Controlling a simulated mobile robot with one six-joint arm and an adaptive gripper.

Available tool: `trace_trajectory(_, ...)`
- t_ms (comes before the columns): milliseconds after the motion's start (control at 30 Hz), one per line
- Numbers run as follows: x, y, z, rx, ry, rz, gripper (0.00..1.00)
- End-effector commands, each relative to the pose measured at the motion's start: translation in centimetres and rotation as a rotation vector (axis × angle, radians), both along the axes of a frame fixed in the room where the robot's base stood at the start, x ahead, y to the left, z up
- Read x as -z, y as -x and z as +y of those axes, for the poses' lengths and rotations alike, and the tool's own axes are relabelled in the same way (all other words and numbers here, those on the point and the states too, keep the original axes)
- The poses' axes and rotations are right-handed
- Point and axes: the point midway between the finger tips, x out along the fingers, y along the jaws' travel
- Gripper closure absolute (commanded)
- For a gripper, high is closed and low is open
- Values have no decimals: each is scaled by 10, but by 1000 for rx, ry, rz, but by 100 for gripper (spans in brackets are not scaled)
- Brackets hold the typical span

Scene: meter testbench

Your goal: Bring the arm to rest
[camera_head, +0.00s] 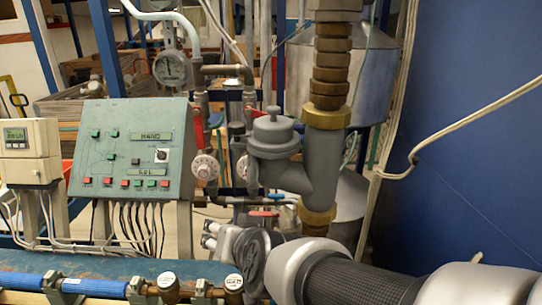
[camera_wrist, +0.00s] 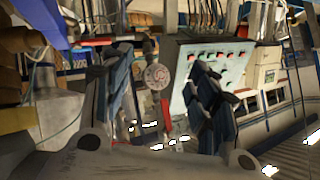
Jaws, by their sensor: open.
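My arm (camera_head: 370,283) reaches in from the lower right of the head view, its black ribbed section low in front of the pipework. My gripper (camera_head: 211,235) is at its far end, below the large grey valve body and in front of the pipes. In the wrist view my gripper (camera_wrist: 160,95) shows two dark fingers spread well apart, with nothing held between them. Behind the gap are a round dial (camera_wrist: 157,76) and a red part. The gripper's shape is partly hidden by the wrist in the head view.
A green control panel (camera_head: 132,148) with buttons and a grey meter box (camera_head: 31,151) stand at the left. Grey and brass pipework (camera_head: 324,150) rises close behind my arm. Blue pipes (camera_head: 80,286) run along the lower left. A blue wall (camera_head: 470,150) fills the right, with a hanging cable.

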Motion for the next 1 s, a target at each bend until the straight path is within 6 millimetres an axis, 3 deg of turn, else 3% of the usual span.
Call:
trace_trajectory(433,0,2,-5,-2,7,6,46)
trace_trajectory(533,2,8,-22,-1,26,24,46)
trace_trajectory(667,12,35,-74,4,103,88,46)
trace_trajectory(900,51,125,-191,81,314,290,46)
trace_trajectory(1000,64,159,-223,125,379,370,46)
